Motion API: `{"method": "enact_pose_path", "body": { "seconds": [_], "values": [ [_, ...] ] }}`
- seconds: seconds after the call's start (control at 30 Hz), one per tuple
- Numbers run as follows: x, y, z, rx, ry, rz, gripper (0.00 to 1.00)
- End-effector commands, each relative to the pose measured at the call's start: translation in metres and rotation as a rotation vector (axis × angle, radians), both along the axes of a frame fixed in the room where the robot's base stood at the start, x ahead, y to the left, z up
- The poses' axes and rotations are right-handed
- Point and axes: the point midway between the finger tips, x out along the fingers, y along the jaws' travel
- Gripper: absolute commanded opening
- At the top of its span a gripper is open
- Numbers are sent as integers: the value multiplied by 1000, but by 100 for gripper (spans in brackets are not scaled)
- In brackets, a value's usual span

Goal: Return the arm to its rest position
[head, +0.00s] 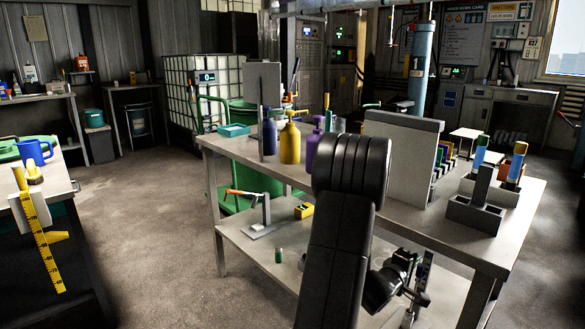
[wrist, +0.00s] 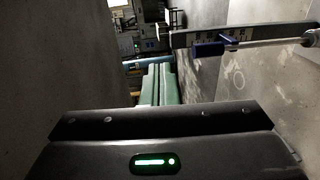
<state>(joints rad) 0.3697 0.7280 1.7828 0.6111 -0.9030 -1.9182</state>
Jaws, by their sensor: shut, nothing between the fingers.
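My black arm (head: 345,210) rises in the middle foreground of the head view, bent at a thick elbow in front of the workbench. Its wrist end is low, beside the bench's front side, and the fingers are not clear there. In the wrist view my gripper (wrist: 160,72) shows two green-faced fingers lying together, shut and empty. Its dark body with a green light fills the bottom of that view. A dark marked bar with a blue clamp (wrist: 210,47) is at the upper right, apart from the fingers.
The workbench (head: 465,245) holds yellow and purple bottles (head: 290,142), a grey upright panel (head: 398,155) and grey holders (head: 475,213). A lower shelf (head: 245,258) carries small items. A left table holds a blue mug (head: 34,152). Open floor (head: 140,220) lies between.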

Motion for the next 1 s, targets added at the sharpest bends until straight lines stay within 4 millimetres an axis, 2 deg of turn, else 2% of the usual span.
{"method": "enact_pose_path", "body": {
  "seconds": [0.2, 0.63, 0.83, 1.0],
  "values": [
    [14, -15, 0, -1, 1, 0, 0],
    [15, -17, 0, -1, 1, 1, 0],
    [4, -4, 0, 0, 0, 1, 0],
    [-17, 20, 0, 0, 1, 3, 0]
  ]
}}
